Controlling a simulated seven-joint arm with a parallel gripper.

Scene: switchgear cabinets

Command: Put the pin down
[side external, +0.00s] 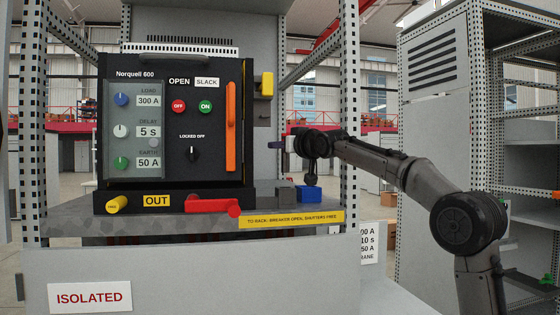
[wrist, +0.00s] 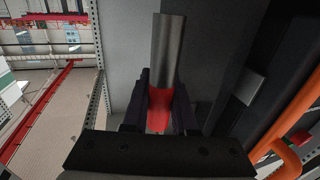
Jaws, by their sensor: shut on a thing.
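The pin (wrist: 168,50) is a grey metal cylinder with a red section (wrist: 160,105) at its near end. In the wrist view it sits between the two dark fingers of my gripper (wrist: 160,95), which is shut on the red section. The grey length points away from the camera, past the fingertips. In the side view my gripper (side external: 288,145) is small and dark, to the right of the breaker panel and above the shelf. The pin cannot be made out clearly there.
The breaker panel (side external: 145,75) has an orange handle (side external: 231,112), also at the right of the wrist view (wrist: 292,125). A yellow block (side external: 267,84) is on its right. A perforated post (side external: 349,90) stands close by.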

